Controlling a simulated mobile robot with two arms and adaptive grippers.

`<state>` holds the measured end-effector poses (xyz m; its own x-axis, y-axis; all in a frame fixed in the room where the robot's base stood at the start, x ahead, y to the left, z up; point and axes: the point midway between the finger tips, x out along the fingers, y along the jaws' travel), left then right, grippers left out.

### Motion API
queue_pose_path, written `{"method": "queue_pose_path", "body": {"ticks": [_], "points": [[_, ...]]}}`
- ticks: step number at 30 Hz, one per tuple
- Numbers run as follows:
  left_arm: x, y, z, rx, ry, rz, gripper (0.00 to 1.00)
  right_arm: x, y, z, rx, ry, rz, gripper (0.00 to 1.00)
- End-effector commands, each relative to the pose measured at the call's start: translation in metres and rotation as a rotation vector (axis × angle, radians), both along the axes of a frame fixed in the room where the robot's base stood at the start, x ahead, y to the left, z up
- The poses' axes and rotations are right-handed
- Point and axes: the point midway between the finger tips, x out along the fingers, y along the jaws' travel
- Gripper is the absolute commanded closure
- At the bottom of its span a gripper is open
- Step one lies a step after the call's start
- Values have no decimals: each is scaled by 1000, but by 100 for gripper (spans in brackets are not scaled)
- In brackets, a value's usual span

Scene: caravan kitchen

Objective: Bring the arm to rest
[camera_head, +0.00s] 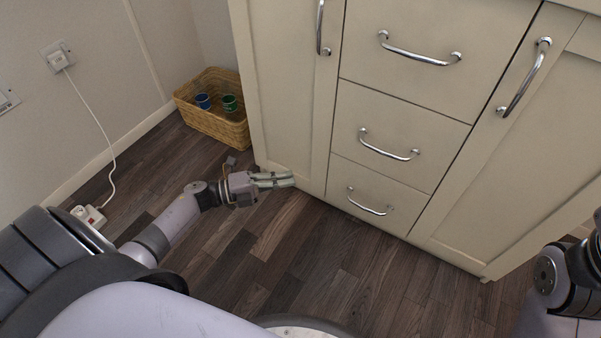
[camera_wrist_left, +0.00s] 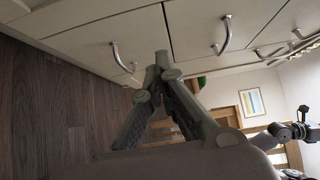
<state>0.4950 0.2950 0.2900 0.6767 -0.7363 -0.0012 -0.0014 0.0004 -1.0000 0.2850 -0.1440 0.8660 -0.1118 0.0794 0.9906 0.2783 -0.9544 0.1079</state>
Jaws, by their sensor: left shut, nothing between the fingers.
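The cream sideboard's bottom drawer (camera_head: 376,197) is in the lower middle of the head view, with a curved chrome handle (camera_head: 369,208). Its front looks flush, or nearly so, with the drawer above. My left gripper (camera_head: 291,179) is low, left of this drawer, in front of the foot of the left door. Its fingers are together with nothing between them. In the left wrist view the closed fingertips (camera_wrist_left: 162,57) overlap the sideboard front; whether they touch it I cannot tell. My right gripper is out of view.
A middle drawer (camera_head: 390,128) and a top drawer (camera_head: 430,65) sit above, both looking shut. A wicker basket (camera_head: 216,124) with cups stands by the wall at left. A white power strip (camera_head: 88,216) lies on the floor. The wooden floor (camera_head: 330,250) before the sideboard is clear.

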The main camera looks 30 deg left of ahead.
Motion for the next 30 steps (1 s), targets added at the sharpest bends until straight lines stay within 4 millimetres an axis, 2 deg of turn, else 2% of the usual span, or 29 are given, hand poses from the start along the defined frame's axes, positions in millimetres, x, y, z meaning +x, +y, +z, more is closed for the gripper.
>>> {"method": "queue_pose_path", "body": {"ticks": [9, 11, 14, 17, 18, 22, 24, 27, 30], "points": [[-6, 4, 2, -7, -3, -3, 100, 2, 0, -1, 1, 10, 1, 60], [-6, -3, 10, -27, -9, -9, 100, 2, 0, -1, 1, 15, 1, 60], [-9, -32, 39, -112, -32, -36, 100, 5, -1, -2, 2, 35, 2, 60], [-17, -74, 91, -260, -65, -80, 100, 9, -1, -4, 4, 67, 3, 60], [-22, -92, 116, -334, -79, -103, 100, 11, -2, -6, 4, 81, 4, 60], [-46, -140, 203, -586, -113, -183, 100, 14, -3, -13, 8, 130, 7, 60], [-62, -158, 251, -726, -126, -230, 100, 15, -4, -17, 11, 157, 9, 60], [-90, -174, 320, -926, -143, -308, 100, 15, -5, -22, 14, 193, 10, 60], [-114, -178, 375, -1095, -152, -379, 100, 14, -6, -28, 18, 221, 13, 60]]}}
